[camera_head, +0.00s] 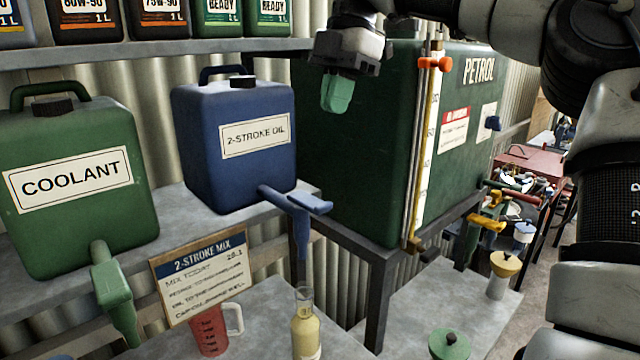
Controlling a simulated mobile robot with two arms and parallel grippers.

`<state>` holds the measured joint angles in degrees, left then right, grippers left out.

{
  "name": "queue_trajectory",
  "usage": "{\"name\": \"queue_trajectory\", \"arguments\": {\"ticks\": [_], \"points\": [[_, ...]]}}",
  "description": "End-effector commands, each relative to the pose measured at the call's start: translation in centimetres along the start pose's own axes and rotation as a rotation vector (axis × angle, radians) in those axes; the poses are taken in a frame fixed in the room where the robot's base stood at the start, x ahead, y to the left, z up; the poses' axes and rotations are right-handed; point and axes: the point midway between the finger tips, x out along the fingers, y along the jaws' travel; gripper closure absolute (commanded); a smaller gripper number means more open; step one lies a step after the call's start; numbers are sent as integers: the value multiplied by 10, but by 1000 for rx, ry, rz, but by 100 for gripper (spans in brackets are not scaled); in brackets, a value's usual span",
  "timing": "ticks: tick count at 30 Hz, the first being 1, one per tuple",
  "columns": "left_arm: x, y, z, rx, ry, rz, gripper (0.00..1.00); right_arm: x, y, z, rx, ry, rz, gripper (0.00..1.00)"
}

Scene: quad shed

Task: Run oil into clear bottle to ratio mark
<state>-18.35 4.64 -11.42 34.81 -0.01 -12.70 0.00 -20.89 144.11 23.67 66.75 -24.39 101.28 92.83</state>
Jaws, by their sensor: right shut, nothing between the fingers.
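The blue 2-stroke oil can (200,150) stands on the upper shelf, its label facing me. Its blue tap (297,203) juts from the lower front, with the spout pointing down. A clear bottle (306,333) stands upright below the spout, holding yellowish liquid up to its shoulder; its base is cut off by the frame. I cannot make out a ratio mark or a stream of oil. My right gripper (338,92) is shut and empty, above and to the right of the tap, in front of the petrol tank. My left gripper is not in view.
The green petrol tank (380,150) with its sight gauge stands close behind my gripper. A green coolant can (75,190) is at left. A red measuring jug (209,332) and a 2-stroke mix board (205,275) are left of the bottle. A green-lidded container (449,344) is at right.

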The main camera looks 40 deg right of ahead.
Motion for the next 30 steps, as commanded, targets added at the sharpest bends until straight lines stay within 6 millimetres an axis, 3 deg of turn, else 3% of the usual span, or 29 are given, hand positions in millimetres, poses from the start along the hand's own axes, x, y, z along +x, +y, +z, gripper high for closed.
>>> {"name": "queue_trajectory", "arguments": {"ticks": [5, 12, 21, 30], "points": [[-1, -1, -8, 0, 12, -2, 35, 20, 0, 1, -1, 2, -3, 100], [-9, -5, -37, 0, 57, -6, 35, 66, -1, 0, -2, 3, -5, 100], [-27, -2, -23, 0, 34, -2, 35, 118, -1, 6, 0, 4, -3, 100], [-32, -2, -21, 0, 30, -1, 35, 136, 0, 11, -1, 1, 1, 100]]}}
